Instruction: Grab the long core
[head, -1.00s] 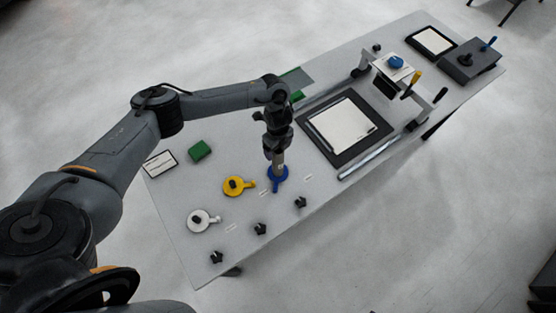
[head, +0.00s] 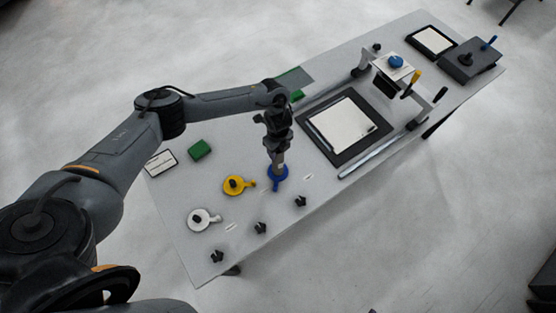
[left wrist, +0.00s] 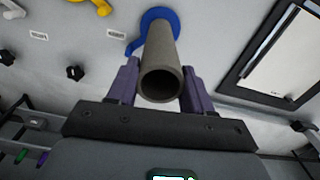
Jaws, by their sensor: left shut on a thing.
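The long core is a grey hollow tube (head: 278,161) standing on the blue round holder (head: 278,173). In the left wrist view, the core (left wrist: 161,75) points its open end at the camera, with the blue holder (left wrist: 158,17) behind its far end. My left gripper (head: 278,150) is above the blue holder with its fingers around the core's upper part. In the left wrist view, its purple fingers (left wrist: 159,85) are on both sides of the tube, shut on it. My right gripper is not in view.
A yellow holder (head: 236,186) and a white holder (head: 203,220) lie to the left, each with a short upright part. Several black knobs (head: 260,228) line the front edge. A dark framed board (head: 311,131) lies right, with a press-like stand (head: 393,72) beyond. A green block (head: 200,149) sits behind.

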